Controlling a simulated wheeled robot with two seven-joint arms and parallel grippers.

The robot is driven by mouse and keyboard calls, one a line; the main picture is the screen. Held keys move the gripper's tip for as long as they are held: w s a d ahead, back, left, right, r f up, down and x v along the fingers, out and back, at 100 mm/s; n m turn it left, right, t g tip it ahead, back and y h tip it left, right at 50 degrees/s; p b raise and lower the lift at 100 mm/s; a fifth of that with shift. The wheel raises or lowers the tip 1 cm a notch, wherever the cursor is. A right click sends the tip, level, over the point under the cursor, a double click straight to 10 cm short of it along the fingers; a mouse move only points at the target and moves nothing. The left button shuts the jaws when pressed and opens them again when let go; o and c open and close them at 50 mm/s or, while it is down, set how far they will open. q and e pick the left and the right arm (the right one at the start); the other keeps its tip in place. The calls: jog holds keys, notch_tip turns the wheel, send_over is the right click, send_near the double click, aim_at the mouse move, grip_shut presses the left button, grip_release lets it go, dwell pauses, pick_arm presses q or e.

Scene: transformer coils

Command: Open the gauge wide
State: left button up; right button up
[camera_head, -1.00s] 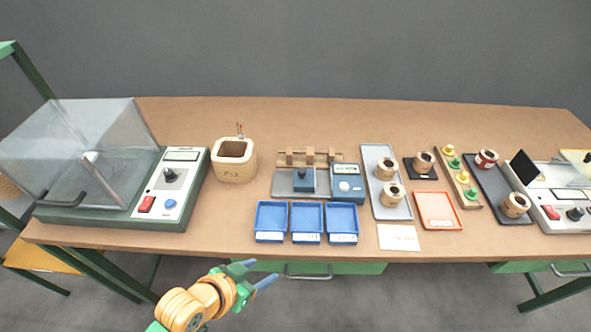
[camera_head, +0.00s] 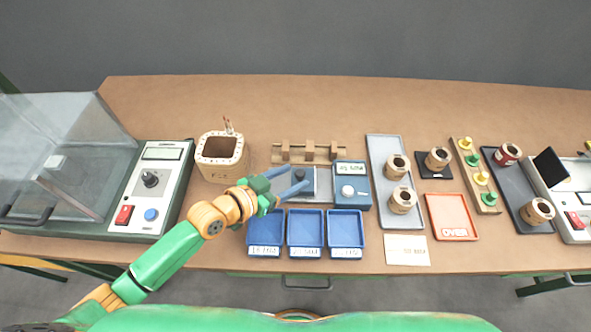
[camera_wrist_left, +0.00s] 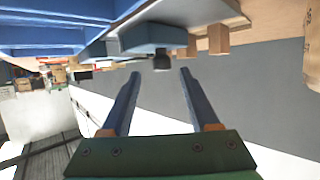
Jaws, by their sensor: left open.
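The gauge has a grey base plate (camera_head: 323,192), a blue sliding block and a blue readout box (camera_head: 352,186) with a small lit display and a pale round knob. My left gripper (camera_head: 299,177) is open over the gauge's left part and partly hides the block. In the left wrist view the blue block (camera_wrist_left: 150,37) with its dark knob (camera_wrist_left: 162,62) lies just beyond the open fingertips (camera_wrist_left: 159,73), roughly between them. Nothing is between the fingers. I cannot tell how wide the gauge's gap is. My right gripper is out of view.
Three blue trays (camera_head: 305,212) stand in front of the gauge. A wooden rack (camera_head: 310,146) stands behind it. A wooden pot (camera_head: 221,172) is to the left, and a grey tray with coils (camera_head: 377,148) to the right. The back of the table is clear.

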aim_at(303, 178)
pick_arm(q)
jog(key=x, duration=0.2)
jog(key=shift+w+f, duration=0.2)
jog(key=shift+w, duration=0.2)
jog(key=shift+s+r, duration=0.1)
jog(key=shift+s, duration=0.1)
jog(key=c, duration=0.5)
grip_shut()
